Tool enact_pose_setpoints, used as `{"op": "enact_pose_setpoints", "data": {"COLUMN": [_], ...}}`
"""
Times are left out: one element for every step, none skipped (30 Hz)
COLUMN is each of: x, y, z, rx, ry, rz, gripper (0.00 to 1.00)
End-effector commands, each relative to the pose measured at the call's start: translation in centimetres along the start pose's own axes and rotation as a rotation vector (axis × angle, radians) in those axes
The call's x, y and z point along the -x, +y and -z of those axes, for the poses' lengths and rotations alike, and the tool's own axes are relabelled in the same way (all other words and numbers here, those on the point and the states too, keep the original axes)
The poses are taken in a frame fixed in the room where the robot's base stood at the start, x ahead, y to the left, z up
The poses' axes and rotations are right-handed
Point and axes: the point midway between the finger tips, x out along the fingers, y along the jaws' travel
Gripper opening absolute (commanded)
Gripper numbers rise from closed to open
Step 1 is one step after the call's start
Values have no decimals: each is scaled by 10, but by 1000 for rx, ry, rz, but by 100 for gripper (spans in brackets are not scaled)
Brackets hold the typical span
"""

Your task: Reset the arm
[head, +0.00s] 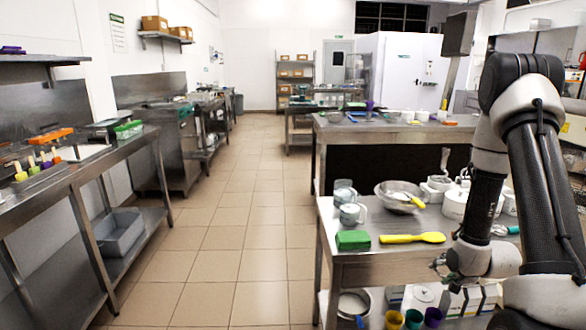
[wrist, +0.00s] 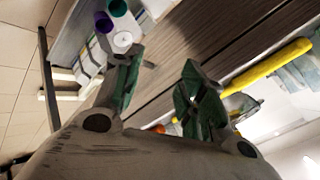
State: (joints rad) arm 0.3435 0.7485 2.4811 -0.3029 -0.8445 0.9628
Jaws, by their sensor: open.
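My arm rises at the right of the head view and bends down over the near steel table (head: 345,262). My gripper (head: 440,264) is at the table's front, pointing left, small and partly hidden by its own wrist. In the wrist view my gripper (wrist: 155,90) shows its two greenish fingers spread apart, with nothing between them. A yellow handle-like thing also shows in the wrist view (wrist: 268,64), apart from the fingers.
A green block (head: 353,240), a metal bowl (head: 398,196) and jugs (head: 352,213) stand on the near table. Coloured cups (head: 414,319) sit on its lower shelf. A steel bench (head: 95,168) runs along the left. The tiled floor (head: 235,240) between is clear.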

Motion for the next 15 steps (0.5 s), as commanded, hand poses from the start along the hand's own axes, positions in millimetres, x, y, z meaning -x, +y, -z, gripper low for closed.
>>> {"op": "enact_pose_setpoints", "data": {"x": [11, 19, 33, 45, 59, 79, 96, 114, 137, 155, 172, 195, 212, 228, 250], "y": [12, 19, 27, 31, 33, 34, 33, 31, 27, 24, 20, 14, 10, 5, -1], "z": [-3, -6, -10, -13, -15, -17, -19, -21, -24, -27, -29, -32, -36, -38, -43], "rx": [80, 135, 207, 259, 307, 373, 419, 465, 517, 556, 589, 631, 659, 686, 720], "ry": [-43, -78, -128, -167, -206, -261, -302, -343, -396, -435, -469, -512, -542, -568, -599], "rz": [-88, -146, -216, -264, -307, -358, -391, -419, -449, -467, -480, -492, -497, -498, -497], "gripper": [41, 41, 41, 41, 41, 41, 41, 41, 41, 41, 41, 41, 41, 41, 41]}}
